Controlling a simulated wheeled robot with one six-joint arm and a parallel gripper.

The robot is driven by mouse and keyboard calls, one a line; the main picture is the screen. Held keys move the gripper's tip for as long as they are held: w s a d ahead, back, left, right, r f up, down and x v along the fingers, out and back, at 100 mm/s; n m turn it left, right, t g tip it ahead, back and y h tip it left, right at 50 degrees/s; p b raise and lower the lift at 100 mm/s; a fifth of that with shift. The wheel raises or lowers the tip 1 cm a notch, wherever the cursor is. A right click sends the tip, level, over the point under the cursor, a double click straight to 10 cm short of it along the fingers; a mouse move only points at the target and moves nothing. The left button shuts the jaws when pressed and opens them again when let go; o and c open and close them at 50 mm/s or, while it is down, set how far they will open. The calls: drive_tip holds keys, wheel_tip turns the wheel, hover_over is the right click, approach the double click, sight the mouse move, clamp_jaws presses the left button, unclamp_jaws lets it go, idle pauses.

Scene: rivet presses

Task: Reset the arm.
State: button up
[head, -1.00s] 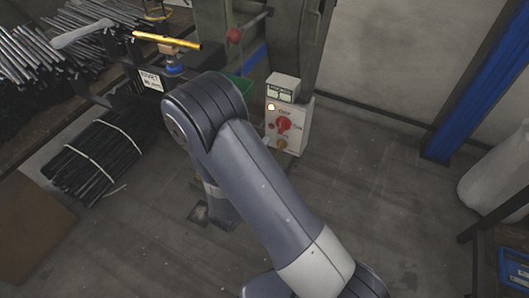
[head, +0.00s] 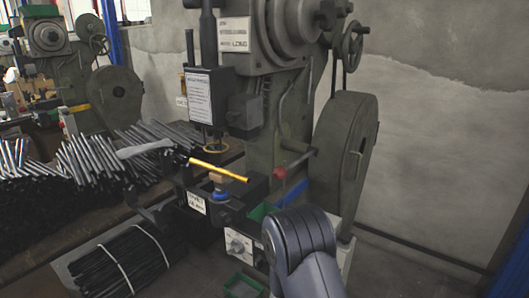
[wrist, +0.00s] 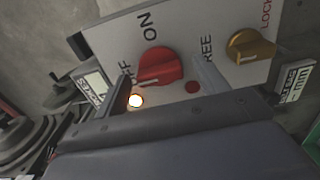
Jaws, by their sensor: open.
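In the wrist view my gripper (wrist: 180,112) is open, its dark body across the lower half, in front of a white control panel (wrist: 205,30). The panel has a red knob (wrist: 158,66) by ON and OFF, a yellow knob (wrist: 250,46) by FREE and LOCK, a lit lamp (wrist: 135,100) and a small red button (wrist: 192,87). No object shows held in the gripper; whether it touches the panel cannot be told. In the head view my arm (head: 303,250) rises at the bottom centre; my gripper is hidden there.
A green rivet press (head: 275,110) with a large flywheel (head: 345,150) stands behind my arm. A yellow bar (head: 220,171) lies across its lower tooling. Dark rods (head: 125,262) are bundled low at left. A blue post (head: 508,270) stands at right.

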idle(0.4)
drive_tip(key=v, duration=1.1)
drive_tip(key=w+d+m+b, duration=0.6)
drive_tip(key=w+m+b, duration=0.3)
drive_tip(key=m+b, duration=0.8)
drive_tip(key=b, duration=0.6)
drive_tip(key=shift+d+f+b, duration=0.2)
drive_tip(key=shift+d+b, duration=0.1)
drive_tip(key=shift+m+b, duration=0.5)
drive_tip(key=shift+b, duration=0.1)
drive_tip(key=shift+s+a+r+p, duration=0.2)
drive_tip(key=shift+s+a+p, duration=0.15)
drive_tip(key=shift+s, duration=0.2)
